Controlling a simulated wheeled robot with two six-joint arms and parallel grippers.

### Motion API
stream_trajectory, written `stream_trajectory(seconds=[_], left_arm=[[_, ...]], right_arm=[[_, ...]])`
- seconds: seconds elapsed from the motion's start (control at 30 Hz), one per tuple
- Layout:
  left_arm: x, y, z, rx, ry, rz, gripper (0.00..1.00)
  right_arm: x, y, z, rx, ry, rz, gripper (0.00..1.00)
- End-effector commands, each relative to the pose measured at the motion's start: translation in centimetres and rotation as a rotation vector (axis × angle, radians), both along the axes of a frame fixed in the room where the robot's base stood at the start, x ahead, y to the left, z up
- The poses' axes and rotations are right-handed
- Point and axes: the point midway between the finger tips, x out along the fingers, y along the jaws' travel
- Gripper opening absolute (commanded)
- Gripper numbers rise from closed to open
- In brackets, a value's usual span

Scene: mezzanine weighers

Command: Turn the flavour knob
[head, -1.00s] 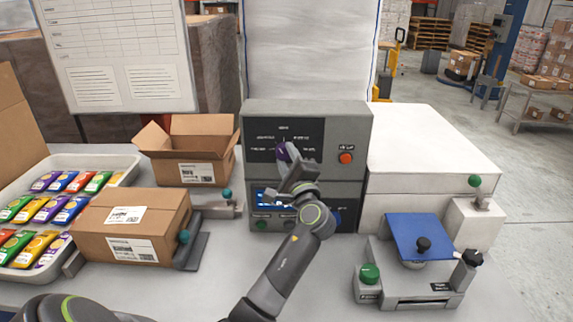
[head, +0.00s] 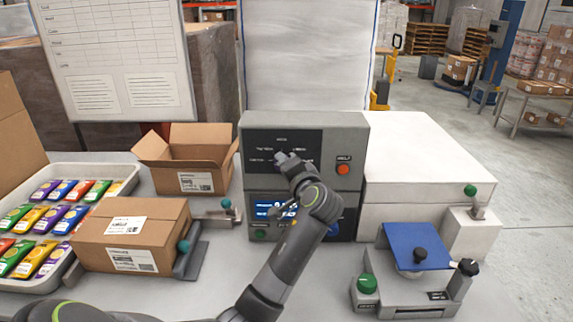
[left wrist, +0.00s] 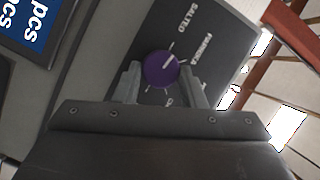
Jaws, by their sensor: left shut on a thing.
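The purple flavour knob (left wrist: 162,70) is between the two fingers of my left gripper (left wrist: 162,88) in the left wrist view, with the fingers shut on its sides. A white pointer line on the knob points up and right, roughly toward a label that seems to read PAPRIKA; another label reads like SALTED. In the head view my left gripper (head: 282,158) is at the dark dial panel (head: 262,143) of the grey machine (head: 355,128), and it hides the knob. My right gripper is not in view.
An orange button (head: 343,169) is right of the dial. A lit display (head: 265,211) is below. Cardboard boxes (head: 130,232) and a tray of coloured packets (head: 128,180) are left; a blue-plated device (head: 414,244) is at the right front.

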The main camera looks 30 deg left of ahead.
Motion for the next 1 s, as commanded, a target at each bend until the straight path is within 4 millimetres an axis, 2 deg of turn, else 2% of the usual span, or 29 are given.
stream_trajectory(seconds=[0.3, 0.87, 0.9, 1.0], left_arm=[[-0.07, 0.08, 0.01, -0.119, -0.067, 0.001, 0.14], [-0.09, 0.08, -0.09, -0.148, -0.086, 0.002, 0.14], [-0.09, 0.08, -0.09, -0.148, -0.085, 0.002, 0.38], [-0.08, 0.08, -0.05, -0.148, -0.085, 0.002, 0.51]], right_arm=[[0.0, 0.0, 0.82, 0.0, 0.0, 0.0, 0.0], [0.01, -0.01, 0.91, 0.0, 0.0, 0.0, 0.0], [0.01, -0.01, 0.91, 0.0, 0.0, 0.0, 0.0], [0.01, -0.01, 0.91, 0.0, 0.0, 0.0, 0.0]])
